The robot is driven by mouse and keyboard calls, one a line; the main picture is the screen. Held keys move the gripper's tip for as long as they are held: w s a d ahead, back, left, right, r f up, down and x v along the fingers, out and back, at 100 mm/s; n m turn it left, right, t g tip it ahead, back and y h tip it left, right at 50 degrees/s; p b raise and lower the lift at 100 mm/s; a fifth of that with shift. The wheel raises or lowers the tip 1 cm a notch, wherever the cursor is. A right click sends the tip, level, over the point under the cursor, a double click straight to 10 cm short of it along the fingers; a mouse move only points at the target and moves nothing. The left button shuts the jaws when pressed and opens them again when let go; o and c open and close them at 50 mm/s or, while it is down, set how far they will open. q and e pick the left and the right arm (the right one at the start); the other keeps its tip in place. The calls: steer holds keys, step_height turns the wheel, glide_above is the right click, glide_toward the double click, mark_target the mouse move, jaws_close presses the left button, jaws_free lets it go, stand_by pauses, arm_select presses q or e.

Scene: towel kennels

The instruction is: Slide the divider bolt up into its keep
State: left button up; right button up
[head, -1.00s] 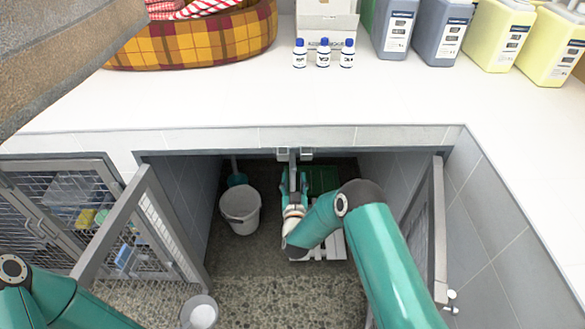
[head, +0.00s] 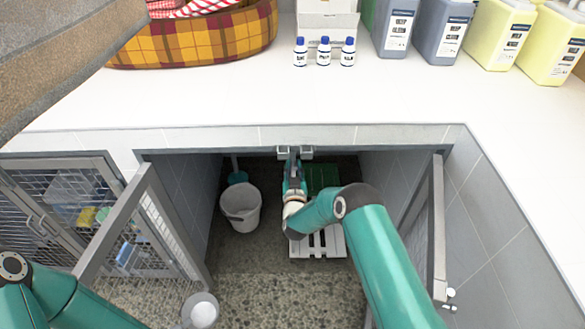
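Two small pale metal brackets (head: 308,153) sit side by side under the counter's front edge, at the top of the opening; I take them to be the keep. A dark upright bar (head: 293,157) shows between them, probably the divider or its bolt, but it is too small to make out. My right gripper (head: 293,174) points away from me, just below the brackets and up against this bar. Its fingers are mostly hidden by its own wrist, so I cannot tell whether they hold the bolt. My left arm enters at bottom left, and its gripper is out of view.
A mesh door (head: 139,222) stands open on the left, another door (head: 434,230) on the right. A white bucket (head: 240,208) and a slatted pale pallet (head: 322,243) are on the pebbled floor. Bottles (head: 323,52) and jugs (head: 393,27) stand on the white counter (head: 250,100).

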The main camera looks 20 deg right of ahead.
mark_target(294, 154)
jaws_close()
steer(key=shift+r, duration=1.9)
steer(key=o, duration=0.9)
jaws_free()
steer(key=shift+a, duration=0.1)
steer(key=shift+c, duration=0.2)
steer(key=shift+f, duration=0.15)
steer(key=shift+s+a, duration=0.1)
steer(key=shift+s, duration=0.35)
steer(key=v, duration=1.1)
